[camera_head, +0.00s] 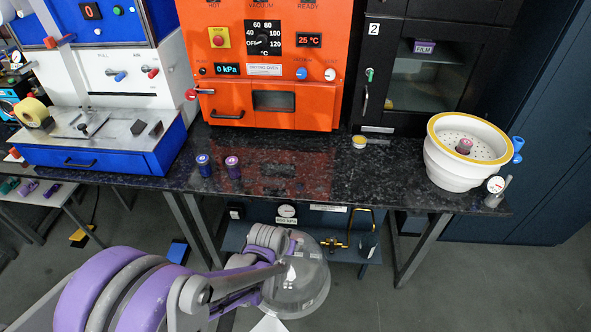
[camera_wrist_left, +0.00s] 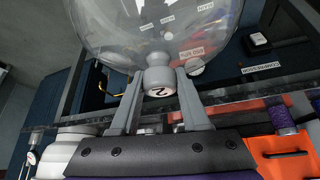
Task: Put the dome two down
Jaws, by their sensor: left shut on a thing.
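The clear glass dome (camera_head: 305,287) hangs in front of the bench, low in the head view. In the left wrist view the dome (camera_wrist_left: 150,25) fills the top, and its knob (camera_wrist_left: 159,88) carries a "2". My left gripper (camera_wrist_left: 158,80) is shut on this knob, one finger on each side. In the head view my left gripper (camera_head: 284,262) is seen at the dome, its fingertips partly hidden by my arm. My right gripper is not in view.
A white bowl with a yellow rim (camera_head: 437,160) stands at the bench's right end, a small pink-capped jar (camera_head: 464,146) inside. Two small jars (camera_head: 204,166) (camera_head: 233,168) stand before the orange oven (camera_head: 262,60). The bench (camera_head: 330,175) is clear between them and the bowl.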

